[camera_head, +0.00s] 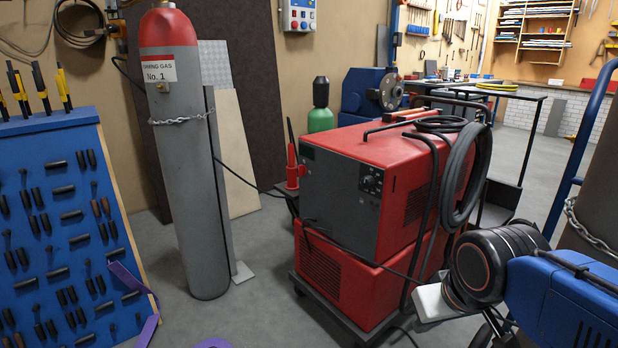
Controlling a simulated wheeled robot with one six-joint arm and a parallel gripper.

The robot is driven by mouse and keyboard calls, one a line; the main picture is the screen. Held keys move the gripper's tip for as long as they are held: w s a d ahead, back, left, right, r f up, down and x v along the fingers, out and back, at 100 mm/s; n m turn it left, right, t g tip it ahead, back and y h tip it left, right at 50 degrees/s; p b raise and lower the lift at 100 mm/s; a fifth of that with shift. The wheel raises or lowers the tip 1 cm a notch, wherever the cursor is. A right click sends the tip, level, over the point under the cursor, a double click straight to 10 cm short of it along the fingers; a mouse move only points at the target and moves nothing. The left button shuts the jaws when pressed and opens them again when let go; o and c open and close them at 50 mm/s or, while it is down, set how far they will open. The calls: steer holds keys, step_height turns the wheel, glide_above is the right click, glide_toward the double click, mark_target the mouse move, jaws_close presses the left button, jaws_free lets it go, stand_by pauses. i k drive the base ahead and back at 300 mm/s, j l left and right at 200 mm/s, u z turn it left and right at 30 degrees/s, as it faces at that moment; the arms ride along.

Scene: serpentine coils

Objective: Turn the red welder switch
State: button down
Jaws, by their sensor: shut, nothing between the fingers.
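A red welder (335,155) stands on a low wheeled cart right of centre. Its grey-black front panel (340,195) faces left and toward me. A small control plate with dark knobs (371,181) sits at the panel's upper right corner. I cannot tell a red switch apart at this size. Black cables (462,175) are coiled over the welder's right side. I cannot make out my gripper in this view.
A grey gas cylinder with a red top (190,200) is chained at left. A blue tool board (60,220) stands left of it. A blue machine (565,300) and a black ribbed round part (497,258) crowd the lower right.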

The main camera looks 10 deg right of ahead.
mark_target(303, 169)
steer(key=i+j+z, duration=0.25)
steer(key=j+z, duration=0.25)
steer(key=j, duration=0.25)
steer(key=i+j+z, duration=0.1)
steer(key=j+z, duration=0.15)
steer(key=j, duration=0.15)
steer(key=j+z, duration=0.25)
steer(key=j, duration=0.15)
steer(key=i+l+u, duration=0.1)
steer(key=i+u, duration=0.3)
steer(key=i+l+u, duration=0.15)
steer(key=u, duration=0.25)
